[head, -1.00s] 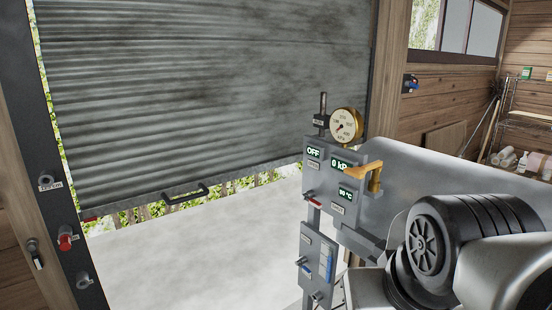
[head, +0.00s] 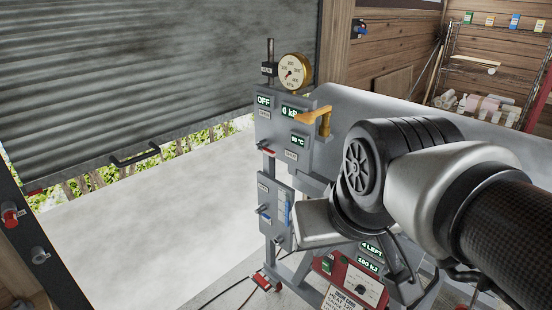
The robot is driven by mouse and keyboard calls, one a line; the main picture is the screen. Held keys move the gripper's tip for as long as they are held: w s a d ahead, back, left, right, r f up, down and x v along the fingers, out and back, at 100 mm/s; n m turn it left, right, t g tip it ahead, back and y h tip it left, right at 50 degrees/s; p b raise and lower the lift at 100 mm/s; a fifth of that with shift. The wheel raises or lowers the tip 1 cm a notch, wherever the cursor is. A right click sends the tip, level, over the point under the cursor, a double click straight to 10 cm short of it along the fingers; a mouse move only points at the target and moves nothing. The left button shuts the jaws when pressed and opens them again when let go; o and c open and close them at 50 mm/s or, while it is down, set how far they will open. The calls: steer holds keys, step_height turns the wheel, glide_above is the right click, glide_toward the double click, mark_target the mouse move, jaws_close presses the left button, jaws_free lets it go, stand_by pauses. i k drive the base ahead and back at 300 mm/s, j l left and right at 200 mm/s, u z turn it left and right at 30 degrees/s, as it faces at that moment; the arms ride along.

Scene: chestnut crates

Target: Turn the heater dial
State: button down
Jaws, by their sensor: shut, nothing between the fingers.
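A red heater unit (head: 338,268) stands low at the bottom centre of the head view, behind and below my arm. It has a dark round dial (head: 359,290) on a pale plate, a green switch and lit displays reading about "4 LEFT" and "100 kJ". My arm crosses in front of the unit's upper part from the right and hides some of it. The dial's exact setting is too small to read. I cannot make out my gripper's fingers; only my arm links show clearly, above and to the right of the dial.
A grey control panel (head: 272,127) has "OFF" and "0 kP" displays, a round brass gauge (head: 294,72) and a yellow handle (head: 318,117). A corrugated shutter (head: 150,80) hangs partly raised at left. Cables (head: 232,293) cross the floor. Shelves (head: 490,60) stand at right.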

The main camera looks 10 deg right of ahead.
mark_target(361, 290)
steer(key=z, duration=0.9)
steer(key=l+u, duration=0.1)
steer(key=l, duration=0.15)
steer(key=i+j, duration=0.1)
steer(key=i+j+z, duration=0.1)
steer(key=z, duration=0.4)
steer(key=j+z, duration=0.1)
steer(key=z, duration=0.65)
steer(key=k+j+z, duration=0.1)
steer(key=z, duration=0.7)
steer(key=k+j, duration=0.75)
steer(key=k, duration=0.3)
